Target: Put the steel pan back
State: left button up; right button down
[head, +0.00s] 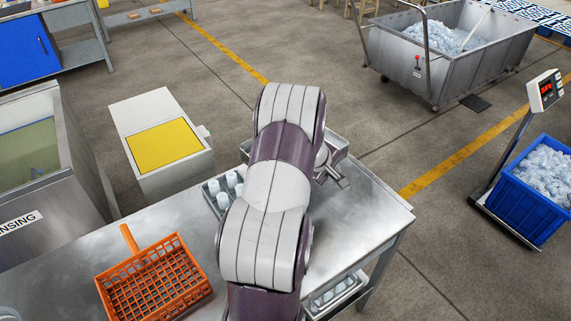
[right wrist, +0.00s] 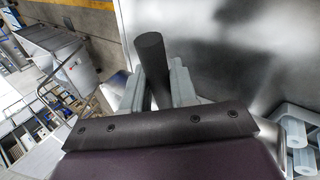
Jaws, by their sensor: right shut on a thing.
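A steel pan (head: 338,143) shows in part behind my right arm at the back of the steel table; the arm hides its middle. My right gripper (head: 331,177) is just in front of its visible right part, over the table's right half. In the right wrist view my right gripper (right wrist: 158,92) is shut on a dark round handle (right wrist: 152,60), with a pale finger on each side. What the handle joins is hidden below the gripper body. My left gripper is not in view.
The steel table (head: 350,215) is clear right of my arm. A tray (head: 211,201) of white tubes and an orange basket (head: 190,300) stand to the left. A yellow-topped box (head: 167,147) is behind. A scale with a blue crate (head: 528,202) stands on the floor at right.

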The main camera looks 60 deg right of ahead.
jog(key=shift+s+m, duration=0.4)
jog(key=shift+s, duration=0.05)
notch_tip(320, 180, down, 8)
jog(key=b, duration=0.7)
jog(key=shift+f, duration=0.2)
jog(key=shift+f+b, duration=0.3)
jog(key=shift+b, duration=0.35)
jog(key=shift+f+b, duration=0.4)
jog(key=shift+b, duration=0.05)
jog(key=c, duration=0.8)
grip_release()
jog(key=shift+a, duration=0.1)
